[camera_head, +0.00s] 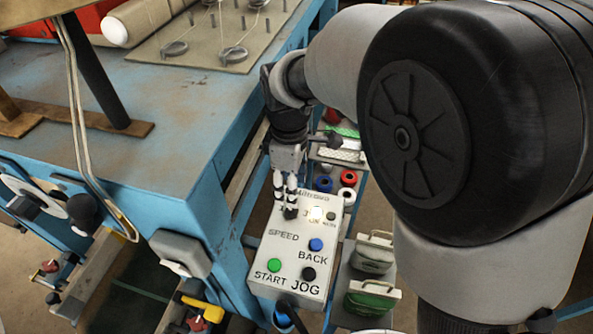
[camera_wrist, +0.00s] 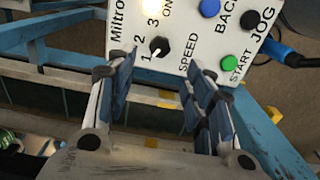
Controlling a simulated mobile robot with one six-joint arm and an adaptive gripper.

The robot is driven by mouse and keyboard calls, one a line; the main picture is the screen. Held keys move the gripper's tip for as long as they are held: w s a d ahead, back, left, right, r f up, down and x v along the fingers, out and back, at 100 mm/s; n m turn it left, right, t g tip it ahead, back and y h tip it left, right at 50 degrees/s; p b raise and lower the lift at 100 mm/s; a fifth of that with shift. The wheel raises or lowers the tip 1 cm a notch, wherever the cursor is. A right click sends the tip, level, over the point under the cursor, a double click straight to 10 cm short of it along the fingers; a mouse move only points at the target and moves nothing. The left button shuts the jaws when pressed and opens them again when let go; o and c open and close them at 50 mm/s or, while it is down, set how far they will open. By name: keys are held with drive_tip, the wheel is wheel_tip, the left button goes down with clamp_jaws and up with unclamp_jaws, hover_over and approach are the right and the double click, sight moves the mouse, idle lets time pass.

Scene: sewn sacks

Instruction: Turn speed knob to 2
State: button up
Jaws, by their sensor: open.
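The speed knob (camera_wrist: 159,46) is a small black dial on the white control box (camera_wrist: 110,30), beside the word SPEED and the numbers 1, 2 and 3. A light mark on it seems to face the 1. In the head view the box (camera_head: 262,255) shows its lettered face, but my gripper (camera_head: 285,202) covers the knob's area. In the wrist view my gripper (camera_wrist: 162,82) is open and empty. Its fingers point at the box with the knob past their tips, between their lines. I cannot tell any contact.
The box also has a lit lamp (camera_head: 316,214), a blue BACK button (camera_head: 316,245), a green START button (camera_head: 274,265) and a black JOG button (camera_head: 308,274). A blue machine table (camera_head: 180,110) stands close left. Thread spools (camera_head: 348,178) and green-and-white containers (camera_head: 372,300) stand right.

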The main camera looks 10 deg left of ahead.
sight(291, 210)
wheel_tip(291, 210, down, 9)
drive_tip(key=shift+f+b, duration=0.1)
drive_tip(key=shift+b, duration=0.7)
drive_tip(key=shift+c, duration=0.4)
drive_tip(key=c, duration=1)
drive_tip(key=shift+m, duration=0.4)
drive_tip(key=m+p, duration=0.1)
drive_tip(key=m, duration=0.4)
drive_tip(key=shift+m+p, duration=0.3)
drive_tip(key=m, duration=0.5)
drive_tip(key=shift+p, duration=0.4)
drive_tip(key=shift+m, duration=0.3)
